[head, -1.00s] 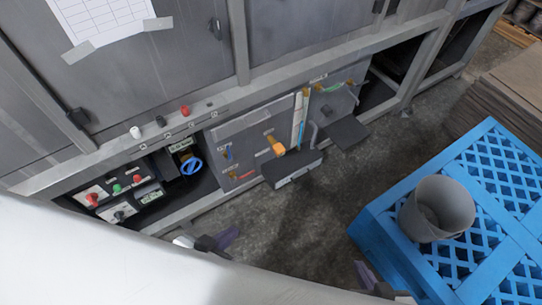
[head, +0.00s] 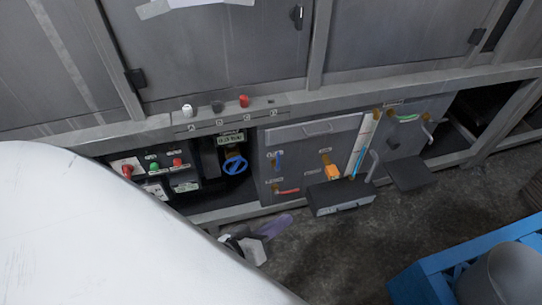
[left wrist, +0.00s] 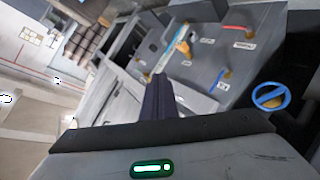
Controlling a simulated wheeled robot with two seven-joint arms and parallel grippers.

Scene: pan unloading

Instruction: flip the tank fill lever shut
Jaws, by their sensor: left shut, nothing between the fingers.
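The grey valve panel (head: 300,145) carries small levers: a blue one (head: 278,160), a red one (head: 288,190), an orange one (head: 333,171) and a green one (head: 408,118). Their labels are too small to read, so I cannot tell which is the tank fill lever. In the left wrist view the red lever (left wrist: 237,29) and blue lever (left wrist: 226,76) show beyond the fingers. My left gripper (head: 275,226) is low in front of the panel, apart from it. Its purple fingers (left wrist: 158,98) are shut and empty. My right gripper is out of view.
A blue valve wheel (head: 235,165) and a button box (head: 155,165) sit left of the panel. A dark box (head: 340,197) juts out below the orange lever. A blue pallet (head: 420,285) with a grey bucket (head: 512,272) stands at lower right. Bare floor lies between.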

